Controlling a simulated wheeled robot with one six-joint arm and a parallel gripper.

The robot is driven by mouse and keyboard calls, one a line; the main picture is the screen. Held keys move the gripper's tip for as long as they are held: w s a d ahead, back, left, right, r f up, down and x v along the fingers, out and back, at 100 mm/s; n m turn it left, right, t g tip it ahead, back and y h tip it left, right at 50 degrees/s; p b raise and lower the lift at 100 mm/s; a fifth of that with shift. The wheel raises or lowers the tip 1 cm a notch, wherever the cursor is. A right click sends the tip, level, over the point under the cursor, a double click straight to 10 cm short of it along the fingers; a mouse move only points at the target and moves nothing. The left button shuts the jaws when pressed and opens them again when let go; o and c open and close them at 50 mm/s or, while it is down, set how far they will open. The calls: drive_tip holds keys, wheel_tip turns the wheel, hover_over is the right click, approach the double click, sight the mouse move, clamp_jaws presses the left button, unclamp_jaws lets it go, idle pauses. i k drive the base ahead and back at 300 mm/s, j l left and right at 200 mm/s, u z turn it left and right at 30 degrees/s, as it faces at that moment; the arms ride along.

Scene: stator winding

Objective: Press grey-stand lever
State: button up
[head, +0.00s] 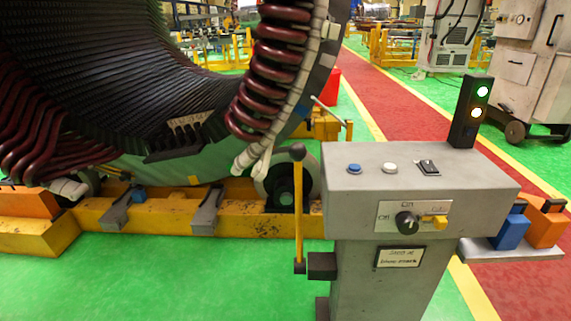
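The grey stand (400,180) is a control console on a pedestal at the right of the head view. Its lever (298,215) is a thin yellow rod on the stand's left side. The lever stands upright with a dark ball knob (297,151) on top. Its lower end meets a dark block (322,266) on the pedestal. The console top has a blue button (354,169), a white button (390,168) and a black switch (428,167). My gripper is not in view.
A large stator (110,80) with dark red coils rests on a yellow base (240,215) behind the lever. A signal light (470,110) on the console shows green and yellowish lamps. A blue block (512,230) and an orange block (546,225) sit right. Green floor (180,280) is clear in front.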

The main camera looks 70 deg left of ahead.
sight(297, 151)
drive_tip(key=u, duration=1.55)
